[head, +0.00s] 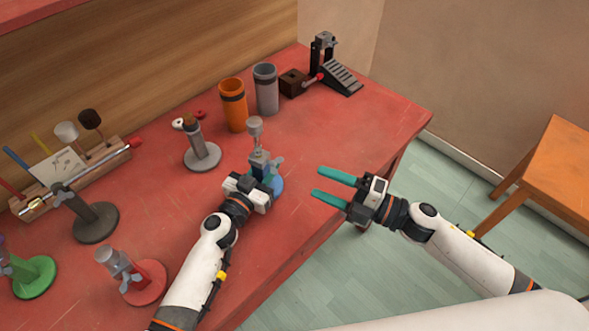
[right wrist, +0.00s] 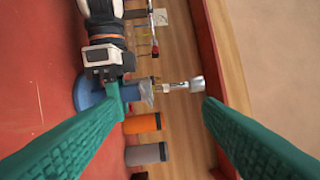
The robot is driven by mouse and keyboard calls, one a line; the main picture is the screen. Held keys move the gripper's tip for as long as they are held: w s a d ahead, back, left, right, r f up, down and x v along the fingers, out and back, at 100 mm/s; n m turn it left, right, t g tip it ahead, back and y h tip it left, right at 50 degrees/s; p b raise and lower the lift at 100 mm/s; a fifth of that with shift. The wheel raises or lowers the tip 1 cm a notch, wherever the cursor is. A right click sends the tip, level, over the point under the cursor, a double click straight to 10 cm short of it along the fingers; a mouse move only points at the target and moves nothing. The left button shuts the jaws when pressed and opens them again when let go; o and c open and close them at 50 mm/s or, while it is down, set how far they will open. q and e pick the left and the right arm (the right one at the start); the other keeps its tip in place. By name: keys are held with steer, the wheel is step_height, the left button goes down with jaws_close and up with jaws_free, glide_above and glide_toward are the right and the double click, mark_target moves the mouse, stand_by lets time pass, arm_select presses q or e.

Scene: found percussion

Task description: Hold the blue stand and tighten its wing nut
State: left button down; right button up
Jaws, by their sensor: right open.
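Behind the stand are an orange cup (head: 233,106) and a grey cup (head: 266,92). A grey stand (head: 201,157), a dark stand (head: 95,222), a red stand (head: 142,282) and a green stand (head: 34,278) are to the left. The red table (head: 370,120) is clear at right.

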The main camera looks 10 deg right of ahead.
mark_target(274, 164)
steer(key=w+a+f+m+h, duration=0.1)
steer(key=w+a+m, duration=0.6)
steer(key=m, duration=0.6)
steer(key=shift+a+f, duration=0.35)
steer(key=shift+a, duration=0.3)
steer(key=shift+w, duration=0.1)
steer(key=shift+c, duration=0.2)
